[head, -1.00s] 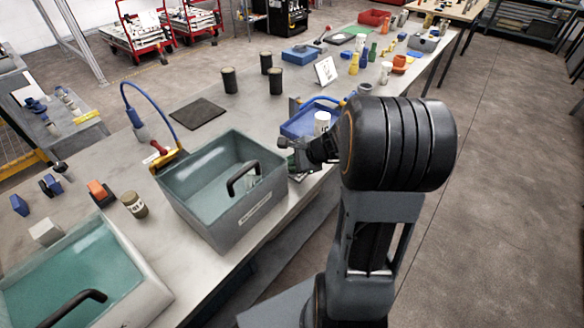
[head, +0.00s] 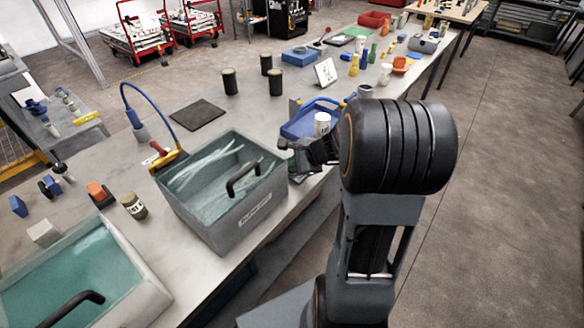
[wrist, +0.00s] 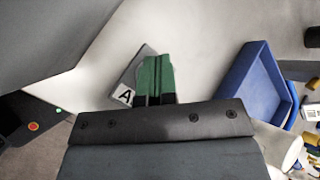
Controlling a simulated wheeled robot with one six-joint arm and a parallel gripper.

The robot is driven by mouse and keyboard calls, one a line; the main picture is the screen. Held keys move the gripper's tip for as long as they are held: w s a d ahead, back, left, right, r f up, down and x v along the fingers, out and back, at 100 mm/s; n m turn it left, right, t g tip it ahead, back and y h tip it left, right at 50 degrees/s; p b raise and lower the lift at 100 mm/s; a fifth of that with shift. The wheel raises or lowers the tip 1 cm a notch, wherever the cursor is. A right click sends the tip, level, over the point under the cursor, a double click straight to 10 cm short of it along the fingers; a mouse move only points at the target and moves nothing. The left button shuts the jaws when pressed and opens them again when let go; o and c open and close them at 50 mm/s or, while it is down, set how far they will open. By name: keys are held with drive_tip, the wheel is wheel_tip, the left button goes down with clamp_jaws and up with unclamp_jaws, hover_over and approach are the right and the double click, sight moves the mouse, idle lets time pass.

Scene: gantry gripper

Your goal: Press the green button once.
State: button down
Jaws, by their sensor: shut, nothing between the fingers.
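A green part with dark lines (wrist: 155,72) shows just beyond my gripper in the wrist view. I cannot tell whether it is the green button itself. It lies over or against a grey box with a white label marked "A" (wrist: 125,92). My gripper (wrist: 156,98) is shut and empty, close to the green part; its fingers are partly hidden behind the wrist body. In the head view my gripper (head: 294,155) is low at the front edge of the bench, right of the grey basin. Whether it touches a button cannot be seen.
The grey basin (head: 224,218) with a black handle is close left of my gripper and holds white streaks. A blue tray (head: 298,126) and a white cup (head: 322,123) stand just behind it. Dark cups and a black mat (head: 198,114) lie further back.

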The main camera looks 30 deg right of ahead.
sight(292, 171)
drive_tip(key=shift+r+p, duration=0.45)
drive_tip(key=shift+r, duration=0.25)
drive_tip(key=shift+r+p, duration=2.05)
drive_tip(key=shift+r, duration=0.5)
drive_tip(key=shift+a+f, duration=0.1)
drive_tip(key=shift+a, duration=0.05)
